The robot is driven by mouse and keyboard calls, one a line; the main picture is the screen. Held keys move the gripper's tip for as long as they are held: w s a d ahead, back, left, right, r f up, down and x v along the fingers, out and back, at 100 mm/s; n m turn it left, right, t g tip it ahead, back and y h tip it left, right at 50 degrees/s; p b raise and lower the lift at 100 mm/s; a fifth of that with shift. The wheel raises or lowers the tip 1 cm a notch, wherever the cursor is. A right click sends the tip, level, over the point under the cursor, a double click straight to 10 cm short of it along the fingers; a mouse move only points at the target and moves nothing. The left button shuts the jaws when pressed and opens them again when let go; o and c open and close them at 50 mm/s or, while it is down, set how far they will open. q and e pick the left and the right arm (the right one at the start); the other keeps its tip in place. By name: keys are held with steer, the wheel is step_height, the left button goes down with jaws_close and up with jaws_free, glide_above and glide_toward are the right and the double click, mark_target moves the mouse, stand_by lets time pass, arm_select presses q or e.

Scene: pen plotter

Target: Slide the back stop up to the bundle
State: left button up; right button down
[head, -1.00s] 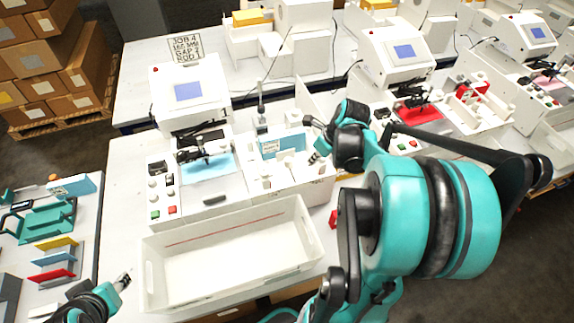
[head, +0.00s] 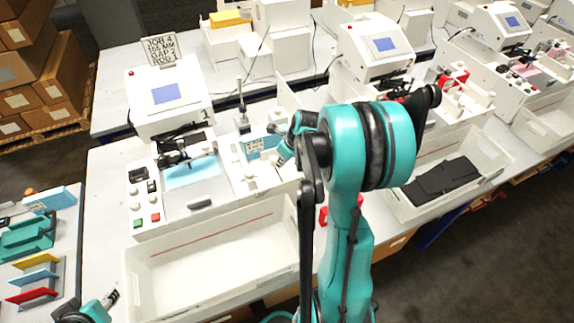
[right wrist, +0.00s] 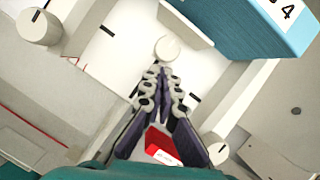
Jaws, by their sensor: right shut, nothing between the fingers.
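The bundle appears to be the blue block with a white label (head: 262,145) in the white machine's right-hand bay. Its blue side and label (right wrist: 262,32) fill the upper right of the right wrist view. A white round knob (right wrist: 167,48) stands below the block, by a white upright plate (right wrist: 186,22) that may be the back stop. In the head view my right gripper (head: 279,156) partly hides this bay. My left gripper (head: 112,297) is at the lower left edge.
An empty white bin (head: 215,253) stands in front of the machine. A control panel with red and green buttons (head: 147,219) is left of the bay. A red object (right wrist: 160,148) lies below the fingers. More machines stand to the right.

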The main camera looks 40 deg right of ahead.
mark_target(278, 155)
steer(key=shift+w, duration=0.1)
steer(key=w, duration=0.1)
steer(key=w+d, duration=0.1)
steer(key=shift+w+b, duration=0.3)
steer(key=shift+w, duration=0.1)
steer(key=shift+w+d, duration=0.1)
steer(key=shift+w, duration=0.2)
steer(key=shift+s, duration=0.15)
